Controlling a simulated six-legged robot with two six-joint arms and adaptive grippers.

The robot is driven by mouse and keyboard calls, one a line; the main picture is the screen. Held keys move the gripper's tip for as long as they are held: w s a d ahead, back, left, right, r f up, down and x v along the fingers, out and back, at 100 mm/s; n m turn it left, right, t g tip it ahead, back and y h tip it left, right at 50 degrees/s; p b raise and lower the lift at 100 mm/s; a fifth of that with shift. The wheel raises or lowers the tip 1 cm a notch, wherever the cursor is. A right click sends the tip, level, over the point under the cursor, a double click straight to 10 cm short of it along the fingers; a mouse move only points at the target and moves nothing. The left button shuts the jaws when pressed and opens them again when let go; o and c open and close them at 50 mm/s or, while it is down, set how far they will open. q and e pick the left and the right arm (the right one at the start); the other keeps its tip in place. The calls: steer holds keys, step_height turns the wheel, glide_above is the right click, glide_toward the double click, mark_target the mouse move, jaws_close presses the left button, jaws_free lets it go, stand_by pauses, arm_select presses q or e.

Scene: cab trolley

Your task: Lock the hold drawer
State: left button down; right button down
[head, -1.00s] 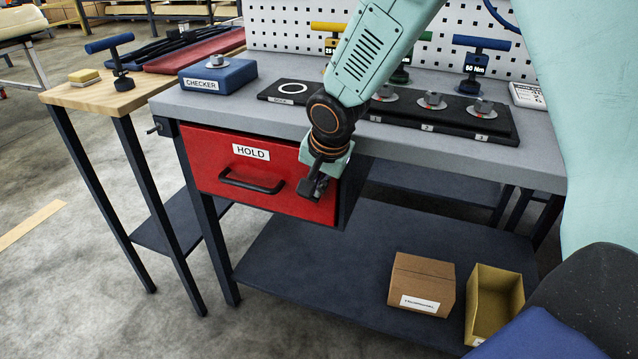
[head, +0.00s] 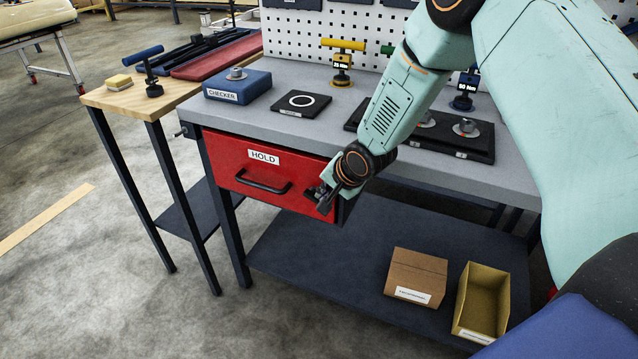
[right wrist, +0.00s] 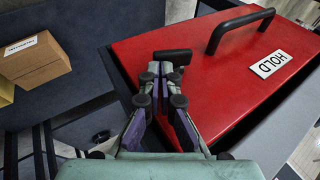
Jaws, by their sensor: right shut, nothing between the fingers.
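The red hold drawer (head: 225,165) is under the grey workbench, with a white HOLD label (head: 263,157) and a black bar handle (head: 262,184). I see no gap that shows it pulled out. My right gripper (head: 322,203) is at the right end of the drawer front, shut with nothing held. In the right wrist view my fingers (right wrist: 158,72) point at a short black lever (right wrist: 173,56) on the red front (right wrist: 215,85). The fingertips are close to the lever; I cannot tell whether they touch it. My left gripper is not in view.
On the bench stand a blue CHECKER block (head: 237,86), a black pad with a white ring (head: 301,104) and a black tray with knobs (head: 480,146). A cardboard box (head: 416,277) and an open yellow bin (head: 482,300) sit on the lower shelf. The floor in front is clear.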

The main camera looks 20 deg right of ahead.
steer(key=f+t+y+b, duration=0.1)
steer(key=t+b, duration=0.1)
steer(key=b, duration=0.1)
steer(key=f+m+t+y+b, duration=0.1)
steer(key=t+y+b, duration=0.1)
steer(key=t+b, duration=0.1)
steer(key=f+t+y+b, duration=0.1)
steer(key=t+y+b, duration=0.1)
steer(key=b, duration=0.2)
steer(key=shift+s+d+f+m, duration=0.1)
steer(key=shift+s+d+m, duration=0.1)
steer(key=shift+s+m, duration=0.2)
steer(key=shift+f, duration=0.2)
stand_by(1.5)
steer(key=shift+r, duration=0.1)
